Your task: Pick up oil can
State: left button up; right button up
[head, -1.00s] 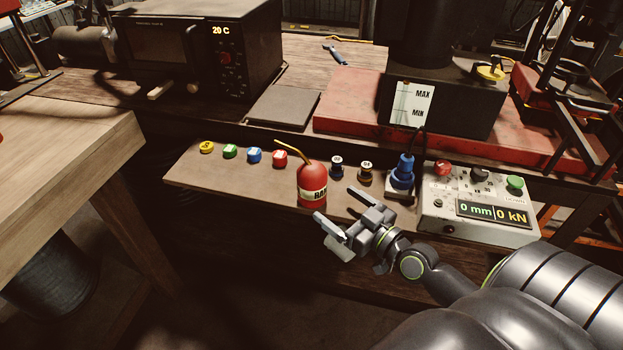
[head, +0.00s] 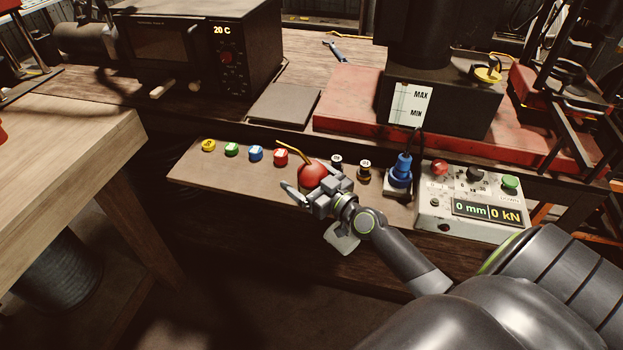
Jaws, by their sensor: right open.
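The red oil can (head: 312,172) with its thin yellow spout stands upright on the narrow wooden shelf (head: 225,181) in front of the workbench. My right gripper (head: 310,188) is open and directly in front of the can in the head view. One finger shows to the left of the can's body, and the other is hard to make out against it. The gripper hides the lower part of the can and its label. I cannot tell whether the fingers touch it. My left gripper is not in view.
Yellow, green, blue and red caps (head: 281,157) line the shelf left of the can. Small dark pieces (head: 363,170), a blue plug (head: 402,170) and a control box (head: 470,205) reading 0 mm and 0 kN stand to the right. A light wooden table (head: 60,150) is at left.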

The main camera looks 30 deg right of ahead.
jog(key=shift+c, duration=0.5)
jog(key=shift+r, duration=0.1)
jog(key=c, duration=1.3)
